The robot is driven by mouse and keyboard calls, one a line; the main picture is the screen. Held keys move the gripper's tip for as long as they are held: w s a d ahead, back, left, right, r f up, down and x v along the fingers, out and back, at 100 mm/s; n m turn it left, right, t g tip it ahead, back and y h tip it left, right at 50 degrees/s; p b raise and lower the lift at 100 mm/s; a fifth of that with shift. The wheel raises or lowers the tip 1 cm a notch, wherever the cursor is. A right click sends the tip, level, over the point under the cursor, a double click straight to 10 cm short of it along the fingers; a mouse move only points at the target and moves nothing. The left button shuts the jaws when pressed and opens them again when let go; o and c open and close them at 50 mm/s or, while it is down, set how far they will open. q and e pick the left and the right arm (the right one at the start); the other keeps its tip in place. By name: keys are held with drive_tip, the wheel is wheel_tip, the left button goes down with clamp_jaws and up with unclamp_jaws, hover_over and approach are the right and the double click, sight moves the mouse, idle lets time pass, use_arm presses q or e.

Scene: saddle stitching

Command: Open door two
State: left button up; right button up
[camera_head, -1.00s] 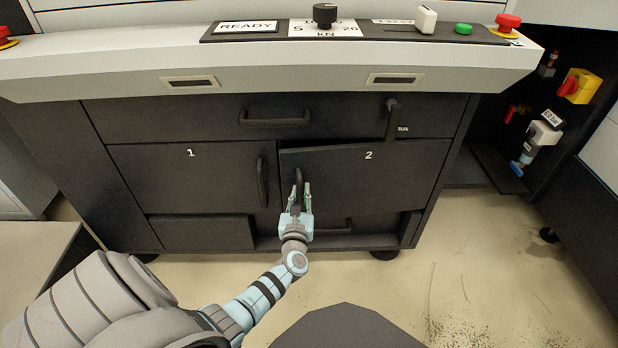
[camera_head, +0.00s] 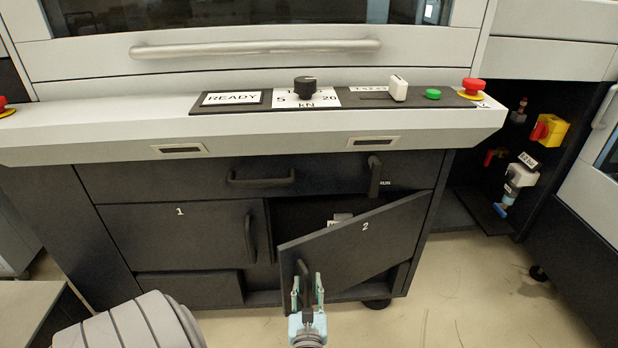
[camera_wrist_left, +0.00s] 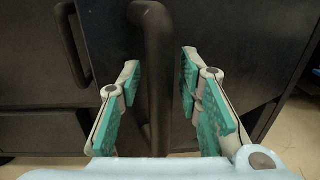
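Door two (camera_head: 350,240), a dark panel marked "2", stands partly open. Its left edge is swung out toward me, and its right side stays at the cabinet. Its dark bar handle (camera_head: 303,272) is near the left edge. My left gripper (camera_head: 307,286) is at this handle. In the left wrist view the handle (camera_wrist_left: 155,75) runs upright between the two green-padded fingers (camera_wrist_left: 158,85), with a visible gap on each side, so the fingers are apart around it. The lower part of the handle is partly hidden by the gripper in the head view. My right gripper is not in view.
Door one (camera_head: 180,245) is shut at the left, and a drawer (camera_head: 250,178) is shut above. Behind door two's gap, a small pale labelled object (camera_head: 340,219) shows inside. A control ledge (camera_head: 250,128) juts out above. The floor at the right (camera_head: 470,300) is clear.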

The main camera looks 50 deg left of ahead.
use_arm(q)
approach(307, 245)
drive_tip(key=x, duration=0.5)
drive_tip(key=shift+c, duration=0.4)
